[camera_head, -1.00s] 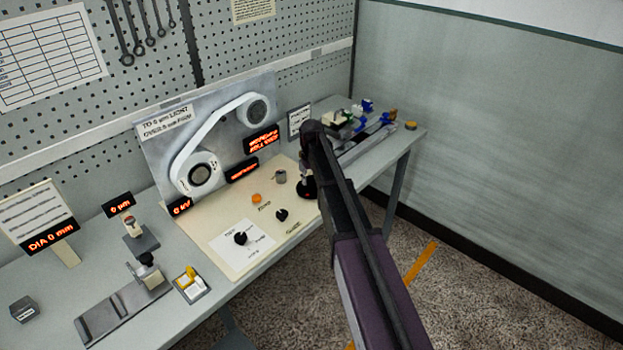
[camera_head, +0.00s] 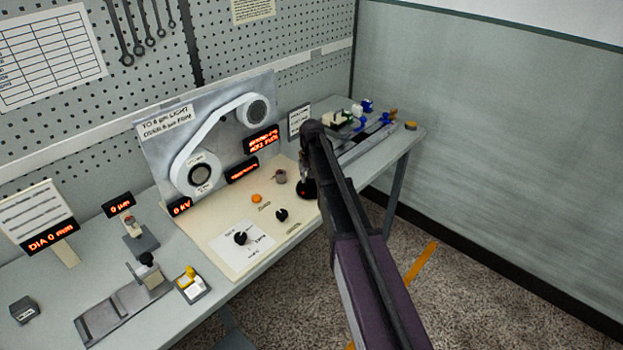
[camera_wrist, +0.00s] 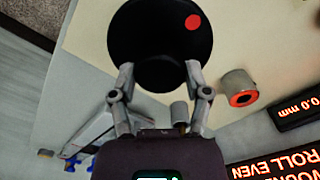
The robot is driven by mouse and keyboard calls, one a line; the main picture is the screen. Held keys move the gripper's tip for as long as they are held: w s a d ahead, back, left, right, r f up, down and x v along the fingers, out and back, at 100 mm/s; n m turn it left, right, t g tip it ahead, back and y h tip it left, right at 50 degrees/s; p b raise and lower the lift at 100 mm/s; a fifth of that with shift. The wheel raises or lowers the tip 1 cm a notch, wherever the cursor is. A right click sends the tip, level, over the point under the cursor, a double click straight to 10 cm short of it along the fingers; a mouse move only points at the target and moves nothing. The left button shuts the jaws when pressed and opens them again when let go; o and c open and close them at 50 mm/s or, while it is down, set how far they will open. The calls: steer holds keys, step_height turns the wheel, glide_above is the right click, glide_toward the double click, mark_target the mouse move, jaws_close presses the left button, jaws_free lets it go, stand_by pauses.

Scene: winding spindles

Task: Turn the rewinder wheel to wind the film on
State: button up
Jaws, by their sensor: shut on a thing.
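The black round wheel (camera_wrist: 160,45) with a red dot on its face fills the top middle of the wrist view. My gripper (camera_wrist: 159,72) has one finger on each side of the wheel's near edge and is shut on it. In the head view the wheel (camera_head: 307,190) is partly hidden behind my arm, and my fingers are hard to make out. The pale film (camera_head: 210,127) runs as a band between the lower reel (camera_head: 200,174) and the upper reel (camera_head: 256,110) on an upright grey panel.
A small grey cylinder (camera_wrist: 238,86) with a red-orange end stands close to my gripper's right finger. Lit displays (camera_head: 261,141) stand by the panel. Black knobs (camera_head: 240,238) are on the cream board. A rail with small parts (camera_head: 366,135) lies at the bench's far end.

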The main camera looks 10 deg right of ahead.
steer(key=o, duration=1.1)
steer(key=shift+o, duration=0.2)
steer(key=shift+n, duration=0.4)
steer(key=shift+n, duration=1.4)
steer(key=n, duration=0.3)
steer(key=shift+n, duration=0.4)
steer(key=n, duration=0.6)
steer(key=shift+r+n, duration=0.15)
steer(key=shift+n, duration=0.35)
step_height(320, 180, up, 14)
steer(key=p, duration=1.4)
steer(key=shift+f, duration=0.25)
